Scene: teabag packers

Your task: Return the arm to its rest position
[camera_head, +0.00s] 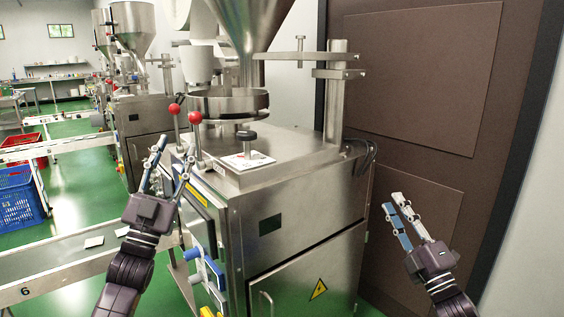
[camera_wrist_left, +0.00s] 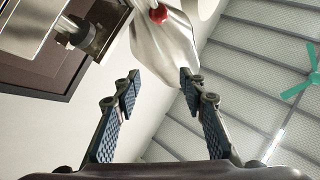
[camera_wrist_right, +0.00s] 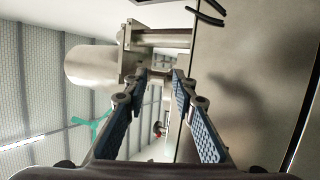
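My left gripper (camera_head: 171,170) is raised in front of the packing machine's left side in the head view, close to the red-knobbed levers. Its fingers are apart and nothing is between them, as the left wrist view also shows (camera_wrist_left: 158,85). My right gripper (camera_head: 405,208) is raised to the right of the machine, in front of the brown door. Its fingertips look closer together in the head view, but the right wrist view (camera_wrist_right: 160,80) shows a gap with nothing held.
The steel packing machine (camera_head: 290,210) stands in the middle, with red-knobbed levers (camera_head: 194,118) and blue handles (camera_head: 207,268) on its left side. A conveyor (camera_head: 60,262) carries small white packets at the lower left. A blue crate (camera_head: 18,203) stands further left. A brown door (camera_head: 425,90) is behind.

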